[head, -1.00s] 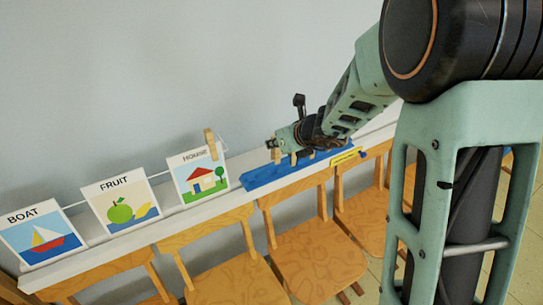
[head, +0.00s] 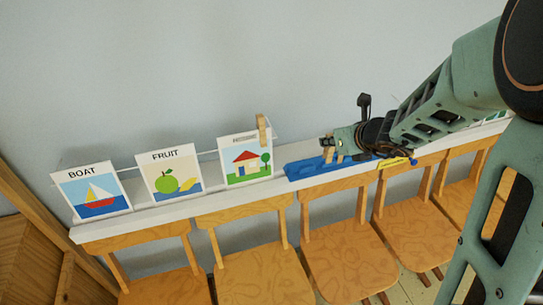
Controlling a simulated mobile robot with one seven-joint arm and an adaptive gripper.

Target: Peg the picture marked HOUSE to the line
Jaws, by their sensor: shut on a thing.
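The HOUSE picture (head: 246,161) is a white card with a red-roofed house and a tree. My gripper (head: 326,145) is right of the card, over the left part of the blue tray (head: 305,171). It is shut on what looks like a small wooden peg (head: 328,154). Another pale wooden piece shows just right of it. The fingertips are small, so the exact grip is unclear.
The FRUIT picture (head: 169,172) and the BOAT picture (head: 92,194) stand left of HOUSE along the line. The white ledge (head: 150,212) runs below them. Wooden chairs (head: 343,247) stand close in front of it. A yellow label (head: 394,162) is on the tray's right part.

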